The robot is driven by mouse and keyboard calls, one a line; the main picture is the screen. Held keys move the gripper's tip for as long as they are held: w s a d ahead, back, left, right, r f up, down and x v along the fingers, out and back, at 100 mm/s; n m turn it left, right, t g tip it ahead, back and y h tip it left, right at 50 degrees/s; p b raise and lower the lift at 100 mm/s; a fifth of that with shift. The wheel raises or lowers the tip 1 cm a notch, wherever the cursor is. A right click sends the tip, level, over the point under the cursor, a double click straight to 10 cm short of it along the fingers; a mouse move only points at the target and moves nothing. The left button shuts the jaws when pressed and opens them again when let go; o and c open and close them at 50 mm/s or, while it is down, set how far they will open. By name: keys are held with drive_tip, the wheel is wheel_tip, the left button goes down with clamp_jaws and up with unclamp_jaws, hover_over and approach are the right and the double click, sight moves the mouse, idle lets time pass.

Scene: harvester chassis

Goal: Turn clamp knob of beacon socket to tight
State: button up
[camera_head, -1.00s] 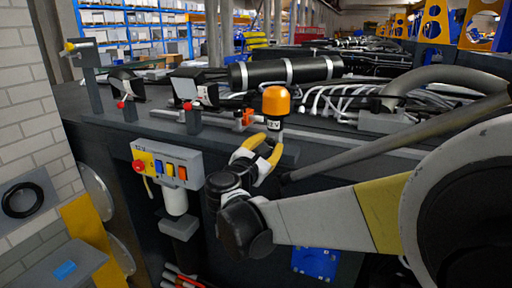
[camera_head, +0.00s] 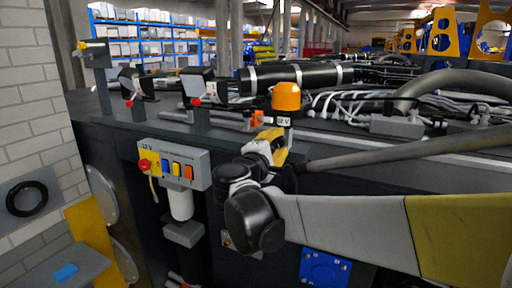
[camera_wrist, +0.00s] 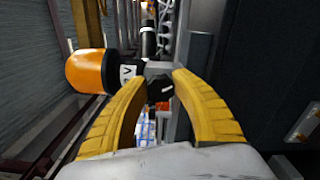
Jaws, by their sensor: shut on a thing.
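The orange beacon (camera_head: 286,97) stands upright on its white 12 V socket (camera_head: 284,121) at the edge of the dark chassis. In the wrist view the beacon (camera_wrist: 88,71) lies sideways at the left, with the socket label (camera_wrist: 128,72) beside it. A black clamp knob (camera_wrist: 159,90) with a white mark sits between my gripper's yellow fingertips. My gripper (camera_wrist: 160,84) is shut on this knob. In the head view my gripper (camera_head: 272,143) is just below the socket, and the knob is hidden there.
A grey control box (camera_head: 174,165) with a red knob and coloured switches is left of my gripper. Lamps (camera_head: 197,85) on posts stand along the chassis edge. A black cylinder (camera_head: 296,77) and cables lie behind the beacon. A blue plate (camera_head: 325,268) is below my arm.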

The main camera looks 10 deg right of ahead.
drive_tip(key=m+b, duration=0.2)
drive_tip(key=m, duration=0.4)
drive_tip(key=shift+f, duration=0.15)
drive_tip(key=m+b, duration=0.1)
drive_tip(key=m, duration=0.4)
drive_tip(key=shift+m, duration=0.3)
drive_tip(key=shift+b, duration=0.3)
drive_tip(key=o, duration=1.2)
drive_tip(key=shift+w, duration=0.1)
drive_tip(key=v, duration=1.2)
